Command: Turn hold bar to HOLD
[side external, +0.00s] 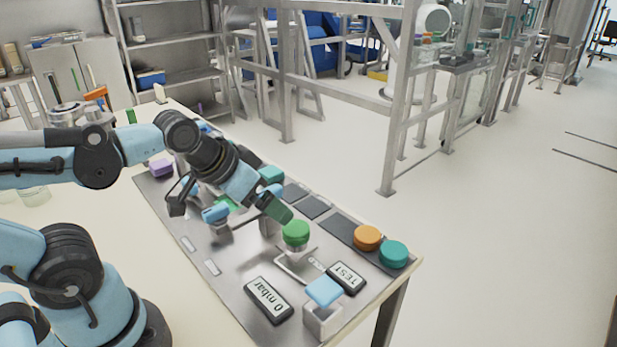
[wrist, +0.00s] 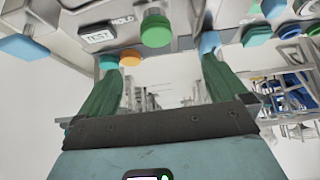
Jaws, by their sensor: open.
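My gripper (side external: 254,207) is open over the metal control panel (side external: 215,248), its green fingers spread apart. The wrist view shows my gripper (wrist: 162,78) with nothing held between the fingers. A green round knob (side external: 296,229) stands on a post just beyond the fingers in the side view; the knob (wrist: 156,30) also shows above the gap in the wrist view. A HOLD label (wrist: 123,20) is beside the TEST display (wrist: 100,37). A light-blue handle (side external: 324,291) sits on a grey block at the panel's near end. I cannot tell which part is the hold bar.
An orange button (side external: 367,237) and a teal button (side external: 393,254) sit at the panel's right edge. A "0 mbar" display (side external: 268,299) lies near the front. Another light-blue handle (side external: 215,213) stands close to my gripper. The floor to the right is free.

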